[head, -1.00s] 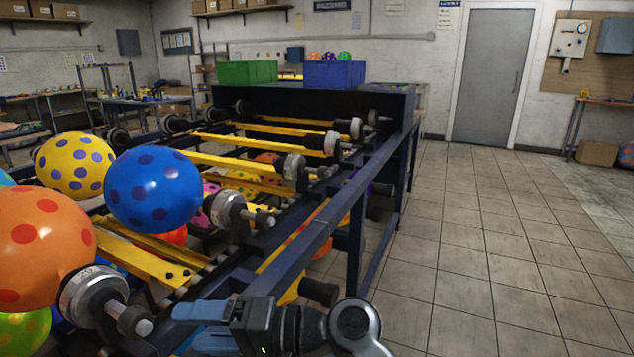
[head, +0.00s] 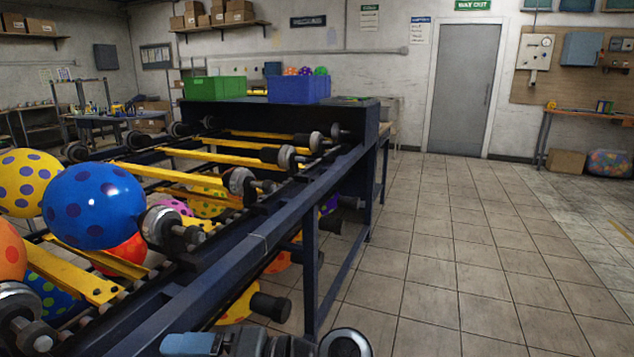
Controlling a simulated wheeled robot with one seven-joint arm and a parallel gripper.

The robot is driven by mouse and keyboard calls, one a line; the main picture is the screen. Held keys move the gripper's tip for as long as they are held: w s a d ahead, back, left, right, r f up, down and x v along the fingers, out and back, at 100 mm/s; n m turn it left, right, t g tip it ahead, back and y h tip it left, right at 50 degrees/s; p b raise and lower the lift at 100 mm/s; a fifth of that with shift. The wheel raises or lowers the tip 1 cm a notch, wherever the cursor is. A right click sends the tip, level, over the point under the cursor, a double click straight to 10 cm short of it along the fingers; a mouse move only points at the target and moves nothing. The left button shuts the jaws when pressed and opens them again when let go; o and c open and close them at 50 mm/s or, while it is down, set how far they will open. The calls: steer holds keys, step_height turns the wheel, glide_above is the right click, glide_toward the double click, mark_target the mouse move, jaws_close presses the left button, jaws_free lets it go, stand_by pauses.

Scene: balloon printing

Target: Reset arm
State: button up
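My gripper (head: 190,344) shows at the bottom edge of the head view, with blue finger parts pointing left. It is in front of the near side of the balloon machine (head: 270,240) and apart from the balloons. Only its upper part is in frame, and whether its fingers are open or shut cannot be made out. I see nothing held in it. Part of my wrist (head: 345,342) shows to its right.
The machine carries a blue spotted balloon (head: 95,205), a yellow one (head: 30,182) and an orange one (head: 10,255). Green (head: 214,89) and blue (head: 298,90) crates stand at its far end. Tiled floor (head: 470,250) to the right is clear up to the grey door (head: 464,90).

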steer(key=s+d+f+m+t+h, duration=0.4)
steer(key=d+f+t, duration=0.2)
steer(key=d+f, duration=0.55)
steer(key=s+d+f+m+t+h, duration=0.2)
steer(key=s+d+f+t+h, duration=0.35)
steer(key=s+d, duration=0.7)
steer(key=s+d+r+n+t+h, duration=0.1)
steer(key=s+d+r+h, duration=0.2)
steer(key=s+d, duration=0.3)
steer(key=s+d+r+n+h+p, duration=0.1)
steer(key=s+d+r+h, duration=0.2)
steer(key=s+d+r, duration=0.3)
steer(key=s+d, duration=0.1)
steer(key=s, duration=0.2)
steer(key=shift+s+d+r+n+t, duration=0.2)
steer(key=shift+d+n+t, duration=0.05)
steer(key=shift+n+t, duration=0.1)
steer(key=shift+n+t+h, duration=0.4)
steer(key=shift+n+h, duration=0.25)
steer(key=shift+n, duration=0.2)
steer(key=s+r, duration=0.1)
steer(key=r, duration=0.1)
steer(key=s+r, duration=0.1)
steer(key=r, duration=0.1)
steer(key=s+d+r, duration=0.1)
steer(key=r, duration=0.1)
steer(key=shift+s+r, duration=0.2)
steer(key=shift+s, duration=0.2)
